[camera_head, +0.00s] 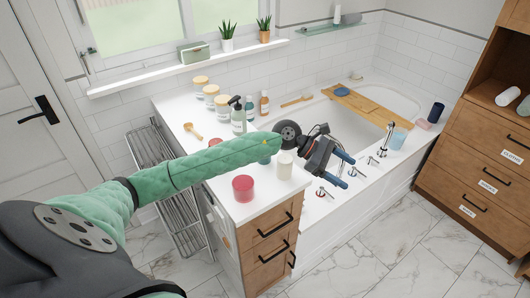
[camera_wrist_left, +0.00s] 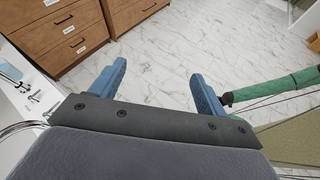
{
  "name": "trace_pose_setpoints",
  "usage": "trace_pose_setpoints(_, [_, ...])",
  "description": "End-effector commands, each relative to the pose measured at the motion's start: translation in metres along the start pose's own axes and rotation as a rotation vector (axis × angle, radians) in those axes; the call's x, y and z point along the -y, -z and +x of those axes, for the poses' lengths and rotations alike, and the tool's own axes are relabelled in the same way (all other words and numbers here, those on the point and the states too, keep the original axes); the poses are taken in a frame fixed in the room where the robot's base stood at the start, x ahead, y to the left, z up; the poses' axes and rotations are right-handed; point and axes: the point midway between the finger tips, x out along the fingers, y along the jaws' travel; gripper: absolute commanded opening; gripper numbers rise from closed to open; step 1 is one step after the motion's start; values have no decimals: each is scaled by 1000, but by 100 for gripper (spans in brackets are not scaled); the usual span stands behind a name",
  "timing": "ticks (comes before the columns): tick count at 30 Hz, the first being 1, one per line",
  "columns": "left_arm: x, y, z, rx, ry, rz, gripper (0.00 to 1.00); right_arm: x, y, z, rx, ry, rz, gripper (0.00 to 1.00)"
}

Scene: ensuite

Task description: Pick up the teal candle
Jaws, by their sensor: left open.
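A pale blue-teal cylinder (camera_head: 398,138), which looks like the teal candle, stands on the near tub rim beside the taps. A pale blue object (camera_wrist_left: 10,70) at the left edge of the left wrist view may be the same one. My left gripper (camera_head: 346,168) is open and empty, above the near tub rim and to the left of the cylinder, apart from it. Its two blue fingers (camera_wrist_left: 157,74) are spread with only floor visible between them. A green arm section shows at the right of the left wrist view, but no right gripper fingers are visible.
A red candle (camera_head: 243,188) and a cream candle (camera_head: 285,165) stand on the white counter under my left arm, with bottles behind. Chrome taps (camera_head: 382,150) rise near the cylinder. A wooden tray (camera_head: 365,106) spans the tub. A dark blue cup (camera_head: 437,112) stands farther right.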

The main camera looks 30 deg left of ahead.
Motion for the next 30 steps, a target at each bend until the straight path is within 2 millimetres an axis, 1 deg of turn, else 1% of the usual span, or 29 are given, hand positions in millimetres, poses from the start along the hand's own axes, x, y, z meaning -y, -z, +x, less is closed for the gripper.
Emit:
trace_pose_setpoints(1, [-9, 14, -16, -104, 27, 69, 75, 2, -1, 0, 1, 2, 1, 88])
trace_pose_setpoints(2, [-14, 22, -25, -168, 47, 110, 75, 3, -1, 0, 1, 2, 1, 88])
trace_pose_setpoints(3, [-20, 35, -39, -255, 76, 160, 75, 4, -1, 0, 2, 4, 2, 88])
trace_pose_setpoints(5, [-30, 53, -65, -386, 119, 226, 75, 6, -2, 0, 2, 6, 3, 88])
trace_pose_setpoints(6, [-37, 64, -83, -473, 149, 263, 75, 8, -2, 0, 1, 7, 3, 88])
trace_pose_setpoints(8, [-48, 79, -114, -600, 193, 309, 75, 10, -2, 0, 1, 9, 4, 88])
trace_pose_setpoints(9, [-54, 88, -136, -680, 222, 331, 75, 11, -1, 0, 1, 10, 5, 88])
trace_pose_setpoints(11, [-63, 97, -167, -789, 263, 354, 75, 13, -1, 0, 0, 12, 6, 88])
trace_pose_setpoints(12, [-68, 102, -187, -855, 289, 364, 75, 14, 0, 0, -1, 13, 6, 88])
trace_pose_setpoints(15, [-76, 109, -230, -987, 341, 370, 75, 15, 1, -1, -3, 14, 7, 88])
trace_pose_setpoints(18, [-81, 112, -258, -1069, 378, 368, 75, 16, 1, -1, -4, 14, 7, 88])
trace_pose_setpoints(20, [-82, 113, -267, -1095, 391, 365, 75, 15, 2, -1, -5, 14, 7, 88])
trace_pose_setpoints(22, [-82, 116, -271, -1110, 399, 363, 75, 14, 3, -4, -10, 13, 6, 88])
trace_pose_setpoints(23, [-82, 118, -271, -1112, 401, 362, 75, 13, 3, -4, -13, 12, 5, 88])
trace_pose_setpoints(26, [-80, 125, -267, -1110, 400, 362, 75, 1, -6, 8, -11, 0, -4, 88])
trace_pose_setpoints(30, [-79, 134, -263, -1109, 399, 363, 75, 0, -14, 14, -16, -2, -5, 88])
